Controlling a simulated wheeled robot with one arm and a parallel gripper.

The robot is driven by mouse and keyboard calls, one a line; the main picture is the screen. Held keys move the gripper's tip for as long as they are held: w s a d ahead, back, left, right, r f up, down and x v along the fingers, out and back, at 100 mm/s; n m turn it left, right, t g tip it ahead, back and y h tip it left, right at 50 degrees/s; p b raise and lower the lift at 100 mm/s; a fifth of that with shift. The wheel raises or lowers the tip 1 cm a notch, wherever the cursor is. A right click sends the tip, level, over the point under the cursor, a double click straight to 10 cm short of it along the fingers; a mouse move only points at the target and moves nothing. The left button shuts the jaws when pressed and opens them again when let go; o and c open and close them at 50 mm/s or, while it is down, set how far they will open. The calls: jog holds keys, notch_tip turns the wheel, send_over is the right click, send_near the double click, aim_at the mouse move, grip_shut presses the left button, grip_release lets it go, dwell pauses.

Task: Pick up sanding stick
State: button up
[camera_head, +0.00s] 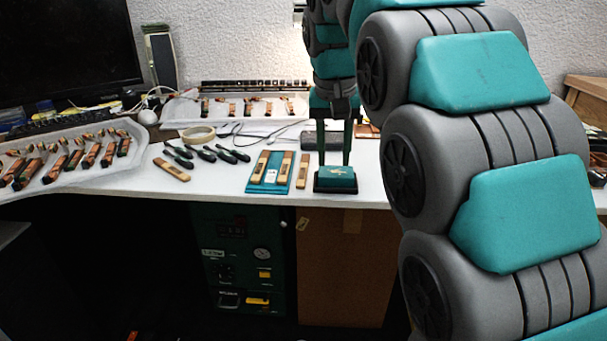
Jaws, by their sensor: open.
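Several short wooden sticks with dark marks, which look like sanding sticks, lie on the white table. One stick (172,169) lies slantwise at the left. Two more, a left stick (262,163) and a right stick (285,164), rest on a flat teal tray (259,189). Another stick (303,171) lies on the table between the tray and a small teal-topped block (335,184). I cannot tell which is meant. My gripper (334,160) points down with its two fingers apart, at the block, right of the sticks. Nothing shows held between the fingers; whether they touch the block is unclear.
Several dark-handled tools (207,154) and a tape roll (198,134) lie left of the tray. A white tray of parts (72,177) stands at the left, another (180,112) behind. The table's front edge (225,201) is close to the sticks.

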jog(key=t, duration=0.1)
send_near(304, 169)
jog(key=shift+w+a+b, duration=0.1)
jog(key=shift+w+b, duration=0.3)
jog(key=shift+b, duration=0.05)
jog(key=shift+s+x, duration=0.15)
jog(key=shift+x, duration=1.75)
jog(key=shift+s+x, duration=0.1)
jog(key=shift+x, duration=1.75)
jog(key=shift+f, duration=0.1)
jog(key=shift+f, duration=0.1)
grip_shut()
